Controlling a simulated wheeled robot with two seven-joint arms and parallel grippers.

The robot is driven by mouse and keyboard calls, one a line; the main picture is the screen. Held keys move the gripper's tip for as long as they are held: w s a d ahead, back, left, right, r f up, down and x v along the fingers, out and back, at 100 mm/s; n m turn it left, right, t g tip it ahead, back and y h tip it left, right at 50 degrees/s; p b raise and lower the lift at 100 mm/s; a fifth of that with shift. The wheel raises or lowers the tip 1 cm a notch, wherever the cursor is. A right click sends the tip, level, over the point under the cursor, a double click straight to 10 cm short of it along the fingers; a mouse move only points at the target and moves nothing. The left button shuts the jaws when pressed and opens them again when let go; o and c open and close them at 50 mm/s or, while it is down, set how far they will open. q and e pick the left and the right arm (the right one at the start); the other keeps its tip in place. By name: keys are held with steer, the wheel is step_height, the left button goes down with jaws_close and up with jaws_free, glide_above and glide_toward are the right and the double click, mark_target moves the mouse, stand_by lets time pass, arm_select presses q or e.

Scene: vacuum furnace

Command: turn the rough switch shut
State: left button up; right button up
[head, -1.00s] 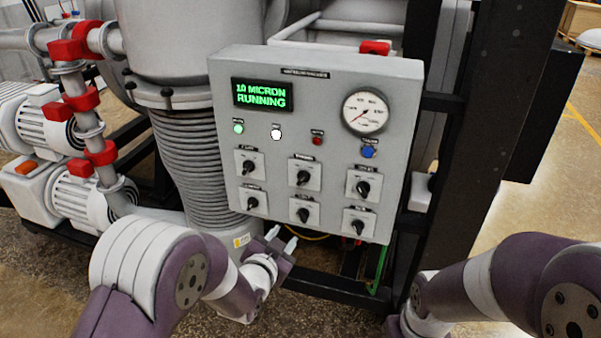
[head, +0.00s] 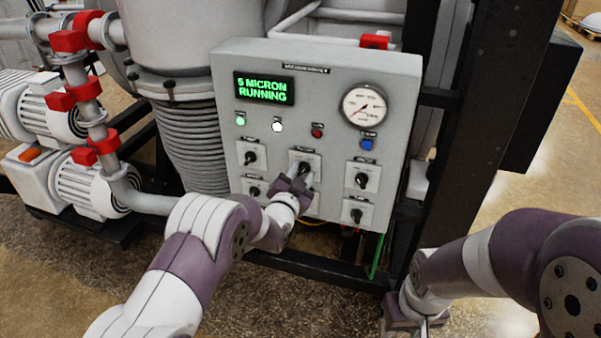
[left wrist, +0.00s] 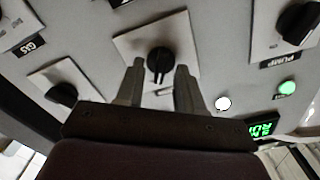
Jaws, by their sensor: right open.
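The grey control panel (head: 330,75) carries several black rotary knobs. The upper middle knob (head: 303,168) is the one at my left gripper (head: 304,178); its label is not readable, so I cannot confirm it is the rough switch. In the left wrist view this knob (left wrist: 160,62) lies between the tips of my open left gripper (left wrist: 160,74), with visible gaps on both sides. Its white mark points toward the gripper. The lower middle knob is hidden behind the gripper in the head view. My right gripper (head: 415,322) is open and empty, low at the bottom edge.
The display (head: 263,90) reads 5 MICRON RUNNING. Neighbouring knobs sit close by, including the PUMP knob (left wrist: 298,22). A gauge (head: 364,106) and blue button (head: 367,144) are at the upper right. A black post (head: 460,170) stands right of the panel.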

arm_select(q)
steer(key=shift+c, duration=0.3)
jaws_close()
steer(key=shift+f, duration=0.1)
steer(key=shift+f+n+b, duration=0.1)
steer(key=shift+n+b, duration=0.3)
steer(key=shift+b, duration=0.4)
steer(key=n+b, duration=0.7)
steer(key=b, duration=0.1)
steer(key=shift+a+f+b, duration=0.1)
steer(key=shift+a+b, duration=0.05)
steer(key=shift+b, duration=0.25)
steer(key=shift+n+b, duration=1.6)
steer(key=shift+n, duration=0.5)
steer(key=shift+r, duration=0.2)
